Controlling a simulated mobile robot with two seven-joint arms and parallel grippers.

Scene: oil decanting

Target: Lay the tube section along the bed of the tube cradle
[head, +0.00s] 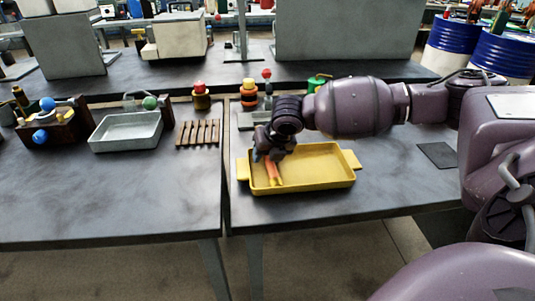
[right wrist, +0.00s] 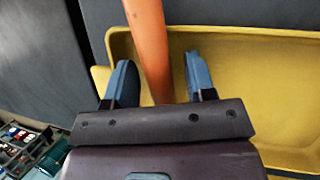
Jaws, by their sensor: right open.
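The tube section (head: 274,174) is an orange tube lying at the left end of the yellow tray (head: 315,182). My right gripper (head: 266,155) is over that end of the tray, pointing down at the tube. In the right wrist view the orange tube (right wrist: 150,45) passes between the two blue fingertips of my right gripper (right wrist: 160,78). The fingers are open, with a gap on each side of the tube. The tube cradle cannot be told for sure; a grey flat piece (head: 250,120) behind the tray is partly hidden by my right arm. My left gripper is not in view.
A brown slatted rack (head: 198,133) and a grey tray (head: 125,133) stand on the left table. Several jars and small fittings line the back edge. A dark mat (head: 437,155) lies to the right. The table right of the yellow tray is mostly clear.

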